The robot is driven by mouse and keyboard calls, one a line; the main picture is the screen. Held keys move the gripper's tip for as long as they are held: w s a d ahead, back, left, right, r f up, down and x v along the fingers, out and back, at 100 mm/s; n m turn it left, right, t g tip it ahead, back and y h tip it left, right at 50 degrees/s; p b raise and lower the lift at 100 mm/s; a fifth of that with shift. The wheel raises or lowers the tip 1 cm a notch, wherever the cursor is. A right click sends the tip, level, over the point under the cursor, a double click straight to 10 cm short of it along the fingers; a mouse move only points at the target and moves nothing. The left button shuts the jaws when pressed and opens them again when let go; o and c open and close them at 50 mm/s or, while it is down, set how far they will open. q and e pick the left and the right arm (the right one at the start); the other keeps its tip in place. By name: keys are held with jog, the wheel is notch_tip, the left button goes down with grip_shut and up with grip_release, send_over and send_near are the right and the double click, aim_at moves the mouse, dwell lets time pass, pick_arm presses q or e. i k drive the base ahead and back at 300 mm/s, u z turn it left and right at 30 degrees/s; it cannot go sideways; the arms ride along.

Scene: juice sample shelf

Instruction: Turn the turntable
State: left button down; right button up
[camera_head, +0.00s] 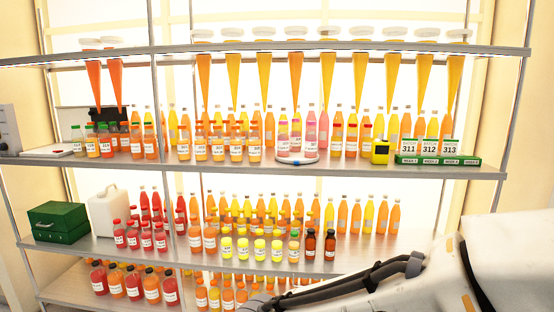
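The turntable (297,161) is a small round white disc with a blue mark on its front rim. It sits near the front edge of the middle shelf, a little right of centre. Several small labelled bottles (296,148) with pinkish and orange juice stand on it. My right arm, white with a black cable, comes in from the lower right, below and apart from the turntable. No fingertips of either gripper show.
The middle shelf (340,166) has orange bottles (217,148) to the left of the turntable, and a yellow device (380,151) and a green rack with numbered cards (437,159) to the right. Orange cones (327,80) hang from the top shelf above. Bottles crowd the lower shelf.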

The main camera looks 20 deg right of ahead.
aim_at(295, 158)
jog(key=z, duration=0.35)
jog(key=i, duration=1.2)
jog(key=z, duration=0.45)
